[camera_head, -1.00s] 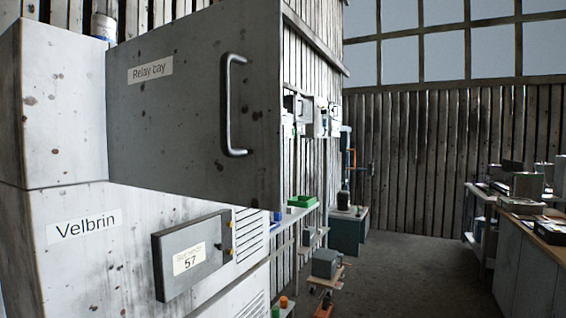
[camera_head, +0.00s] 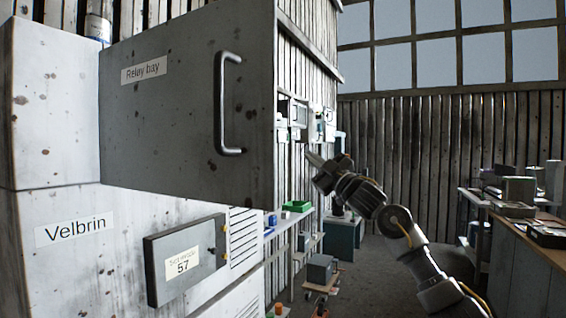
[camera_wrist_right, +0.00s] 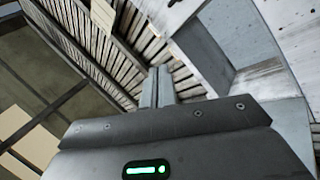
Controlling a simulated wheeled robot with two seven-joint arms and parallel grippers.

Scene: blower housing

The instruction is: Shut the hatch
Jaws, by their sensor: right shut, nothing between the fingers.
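The hatch (camera_head: 185,105) is a grey, rust-spotted door labelled "Relay bay", with a metal bar handle (camera_head: 222,103). It stands open, swung out from the pale blower housing (camera_head: 50,110), its face towards the head camera. My right gripper (camera_head: 311,157) is beyond the hatch's free edge, to its right in the head view, apart from the handle, pointing left. Its fingers are shut and empty; they also show in the right wrist view (camera_wrist_right: 158,75), with pale grey panels beyond them to the right. The housing's opening is hidden behind the hatch. My left gripper is not in view.
A control box (camera_head: 185,260) marked 57 sticks out from the housing below the hatch. Shelves with a green bin (camera_head: 297,206) stand behind. A low trolley (camera_head: 321,280) is on the floor. A workbench (camera_head: 530,240) is at the right, with open floor between.

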